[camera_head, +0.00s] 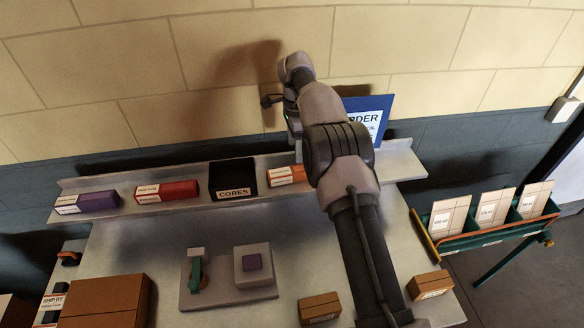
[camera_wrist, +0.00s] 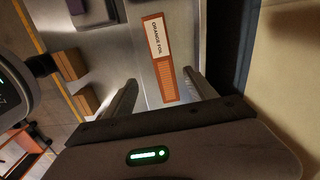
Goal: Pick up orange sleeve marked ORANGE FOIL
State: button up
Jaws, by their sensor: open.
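The orange sleeve (camera_head: 287,175) lies on the raised shelf, just right of the black CORES box, with its right end behind my arm. In the wrist view the sleeve (camera_wrist: 165,80) shows its white ORANGE FOIL label and orange side. My gripper (camera_wrist: 165,92) is open, with one finger on each side of the sleeve's lower part in that picture. Whether the fingers are level with the sleeve or above it I cannot tell. In the head view my gripper is mostly hidden by my own arm, near the wall above the shelf.
The black CORES box (camera_head: 233,178), red sleeve (camera_head: 166,191) and purple sleeve (camera_head: 88,202) share the shelf (camera_head: 195,203). A blue order sign (camera_head: 368,118) stands behind my arm. A press-like fixture (camera_head: 228,275) and brown boxes sit on the bench below. A green rack (camera_head: 490,238) stands right.

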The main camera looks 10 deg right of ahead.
aim_at(297, 169)
jog(key=f, duration=0.6)
jog(key=shift+w, duration=0.25)
jog(key=f, duration=0.5)
jog(key=shift+w+d+f, duration=0.15)
jog(key=shift+d+f, duration=0.15)
jog(key=shift+c, duration=0.3)
grip_shut()
